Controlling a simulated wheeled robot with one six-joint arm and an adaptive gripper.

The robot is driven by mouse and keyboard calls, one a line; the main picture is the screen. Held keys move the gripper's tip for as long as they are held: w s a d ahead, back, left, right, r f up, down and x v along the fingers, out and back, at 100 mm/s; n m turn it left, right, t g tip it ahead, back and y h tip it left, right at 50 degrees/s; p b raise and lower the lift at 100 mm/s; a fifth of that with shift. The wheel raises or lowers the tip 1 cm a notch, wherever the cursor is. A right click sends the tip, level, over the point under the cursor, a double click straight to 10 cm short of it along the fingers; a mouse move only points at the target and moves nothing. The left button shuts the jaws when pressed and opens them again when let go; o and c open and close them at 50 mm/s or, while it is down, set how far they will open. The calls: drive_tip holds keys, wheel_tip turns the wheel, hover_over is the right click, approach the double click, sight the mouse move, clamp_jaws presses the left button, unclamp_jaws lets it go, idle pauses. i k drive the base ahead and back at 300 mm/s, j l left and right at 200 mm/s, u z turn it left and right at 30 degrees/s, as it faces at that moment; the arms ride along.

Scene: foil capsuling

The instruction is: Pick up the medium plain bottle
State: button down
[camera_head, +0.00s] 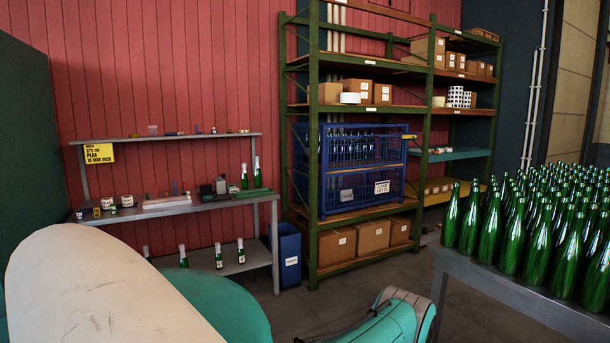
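Many plain green bottles (512,240) stand upright in close rows on a grey table (510,290) at the right. They show no labels or foil, and the nearest ones look alike in size. I cannot tell which one is the medium plain bottle. Two green bottles with pale tops (257,174) stand on the workbench at the left, and several labelled bottles (219,257) stand on its lower shelf. My gripper is not in view. Only white and teal parts of my own body show at the bottom.
A grey workbench (222,203) with small items stands against the red wall. A blue bin (286,255) is beside it. A green rack (311,150) holds cardboard boxes (372,235) and a blue crate with bottles (330,202). Some floor is clear before the rack.

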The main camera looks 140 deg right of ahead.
sight(257, 175)
drive_tip(key=z, duration=4.25)
drive_tip(key=i+l, duration=0.95)
drive_tip(key=i, duration=0.3)
drive_tip(key=i+l, duration=0.95)
drive_tip(key=i, duration=0.3)
